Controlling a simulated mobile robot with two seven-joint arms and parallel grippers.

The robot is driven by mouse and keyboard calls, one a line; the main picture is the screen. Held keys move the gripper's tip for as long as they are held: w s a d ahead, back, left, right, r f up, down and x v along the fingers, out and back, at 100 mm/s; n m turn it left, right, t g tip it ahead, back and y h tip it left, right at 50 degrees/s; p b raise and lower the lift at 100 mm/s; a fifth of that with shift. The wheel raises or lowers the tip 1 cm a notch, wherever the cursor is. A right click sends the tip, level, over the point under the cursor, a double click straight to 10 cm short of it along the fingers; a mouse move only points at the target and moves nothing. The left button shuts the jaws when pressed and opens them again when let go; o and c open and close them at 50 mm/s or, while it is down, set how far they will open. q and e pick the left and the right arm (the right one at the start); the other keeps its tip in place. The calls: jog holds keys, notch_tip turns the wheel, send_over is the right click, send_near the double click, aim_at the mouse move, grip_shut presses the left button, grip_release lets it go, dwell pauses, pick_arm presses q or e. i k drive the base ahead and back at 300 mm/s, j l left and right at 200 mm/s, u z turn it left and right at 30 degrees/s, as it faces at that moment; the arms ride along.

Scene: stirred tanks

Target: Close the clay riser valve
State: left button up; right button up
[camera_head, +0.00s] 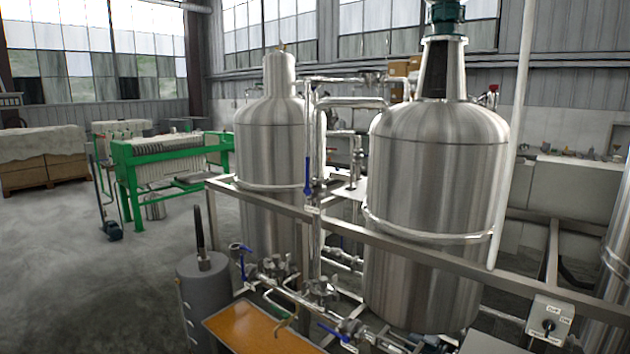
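A long blue lever handle (308,174) hangs upright along the vertical steel riser pipe (314,130) between the two tanks. It lies in line with the pipe. I see no label, so I cannot tell for certain that this is the clay riser valve. Other blue valve handles sit low in the pipework, one at the left (243,262) and one near the bottom (333,333). Neither of my grippers is in view.
A narrower steel tank (270,150) stands left of a larger one (437,190) behind a metal frame rail (420,254). A grey cylinder (205,300) and an orange-brown tray (255,335) are in front. A switch box (549,321) is at right. Open floor lies left.

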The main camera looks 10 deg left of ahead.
aim_at(307, 174)
jog(key=i+j+u, duration=0.45)
jog(key=i, duration=0.25)
jog(key=i+j+z, duration=0.25)
jog(key=i, duration=0.2)
jog(key=i+j+z, duration=0.25)
jog(key=i, duration=0.15)
